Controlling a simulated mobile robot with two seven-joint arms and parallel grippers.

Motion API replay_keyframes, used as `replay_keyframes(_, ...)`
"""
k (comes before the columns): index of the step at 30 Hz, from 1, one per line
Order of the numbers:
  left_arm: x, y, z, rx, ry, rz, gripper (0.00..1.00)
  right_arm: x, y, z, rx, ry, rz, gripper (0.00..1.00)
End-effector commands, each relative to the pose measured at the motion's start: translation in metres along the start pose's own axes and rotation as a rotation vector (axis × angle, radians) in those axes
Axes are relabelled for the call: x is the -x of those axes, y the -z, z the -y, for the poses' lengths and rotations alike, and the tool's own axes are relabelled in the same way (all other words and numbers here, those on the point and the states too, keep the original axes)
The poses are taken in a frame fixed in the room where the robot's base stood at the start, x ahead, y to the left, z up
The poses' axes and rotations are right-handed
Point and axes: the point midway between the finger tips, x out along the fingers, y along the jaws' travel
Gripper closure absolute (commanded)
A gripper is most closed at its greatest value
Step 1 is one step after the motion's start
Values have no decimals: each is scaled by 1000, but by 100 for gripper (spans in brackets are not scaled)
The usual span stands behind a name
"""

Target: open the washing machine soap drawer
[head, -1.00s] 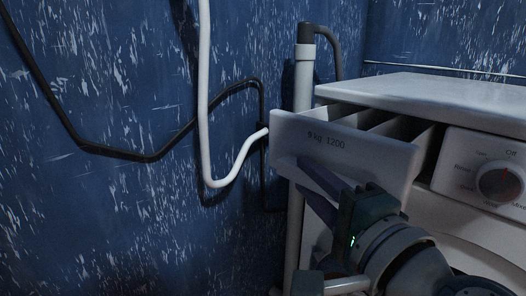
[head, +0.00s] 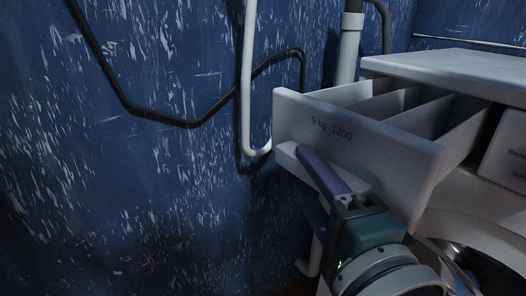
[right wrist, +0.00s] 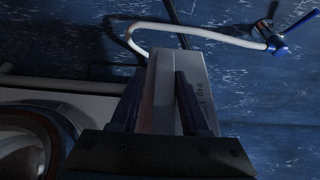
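The white soap drawer (head: 390,148) of the washing machine (head: 450,66) is pulled well out in the head view, with its dividers and compartments showing. Its front reads "9 kg 1200". My right gripper (head: 306,172) is at the lower left of the drawer front, one purple finger above the protruding lower lip and the other below it. In the right wrist view the drawer front (right wrist: 160,88) lies between the two fingers of the right gripper (right wrist: 158,76), which appear closed on it. The exact contact is partly hidden. My left gripper is not in view.
A blue scuffed wall stands left and behind. A white hose (head: 248,80), a black cable (head: 160,120) and a grey pipe (head: 348,58) run along it, close behind the drawer. The control panel (head: 505,145) is at the right edge.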

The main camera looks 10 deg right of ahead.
Motion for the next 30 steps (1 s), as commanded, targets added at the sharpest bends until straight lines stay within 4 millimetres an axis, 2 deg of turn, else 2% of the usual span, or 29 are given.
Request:
replay_keyframes(2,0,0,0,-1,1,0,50,0,0,1,1,2,-1,45)
replay_keyframes(11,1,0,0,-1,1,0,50,3,1,2,3,5,-3,45)
replay_keyframes(14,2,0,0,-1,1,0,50,14,1,2,5,4,-3,45)
replay_keyframes(24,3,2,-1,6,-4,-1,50,80,0,1,4,1,2,45)
replay_keyframes(30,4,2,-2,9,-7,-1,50,98,0,1,2,3,-1,45)
